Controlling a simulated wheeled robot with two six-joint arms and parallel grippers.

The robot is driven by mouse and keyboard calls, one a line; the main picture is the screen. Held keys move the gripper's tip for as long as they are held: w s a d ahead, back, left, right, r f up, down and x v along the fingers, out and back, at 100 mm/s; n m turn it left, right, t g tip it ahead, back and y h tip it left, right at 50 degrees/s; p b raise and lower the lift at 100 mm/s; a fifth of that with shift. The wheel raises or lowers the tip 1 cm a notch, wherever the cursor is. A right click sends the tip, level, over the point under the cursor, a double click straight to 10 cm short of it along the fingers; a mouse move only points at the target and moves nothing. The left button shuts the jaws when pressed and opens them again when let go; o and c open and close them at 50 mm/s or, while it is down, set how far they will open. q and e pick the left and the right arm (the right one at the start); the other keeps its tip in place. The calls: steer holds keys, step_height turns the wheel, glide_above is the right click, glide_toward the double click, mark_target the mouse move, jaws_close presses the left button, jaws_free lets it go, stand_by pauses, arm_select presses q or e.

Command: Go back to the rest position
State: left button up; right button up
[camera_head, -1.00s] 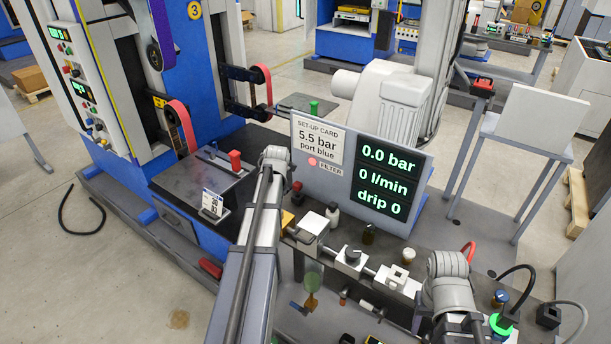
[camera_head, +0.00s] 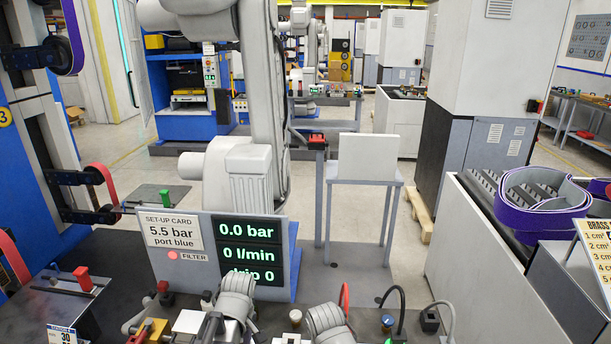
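Two grey rounded joints of my own arms show at the bottom edge of the head view, in front of the bench, one left of centre and one right of it. The display panel (camera_head: 190,285) stands behind the arms. Its set-up card (camera_head: 173,231) reads 5.5 bar, port blue, and its screen (camera_head: 247,255) shows 0.0 bar, 0 l/min and drip 0.
Small fittings, including a white-capped one (camera_head: 295,316) and a blue-capped one (camera_head: 387,321), stand on the bench near my arms. A black fixture with a red handle (camera_head: 83,279) is at left. A white machine holding a purple belt (camera_head: 540,203) is at right.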

arm_select(q)
steer(key=s+d+m, duration=0.9)
steer(key=d+m, duration=0.2)
steer(key=m, duration=0.2)
steer(key=shift+m, duration=0.4)
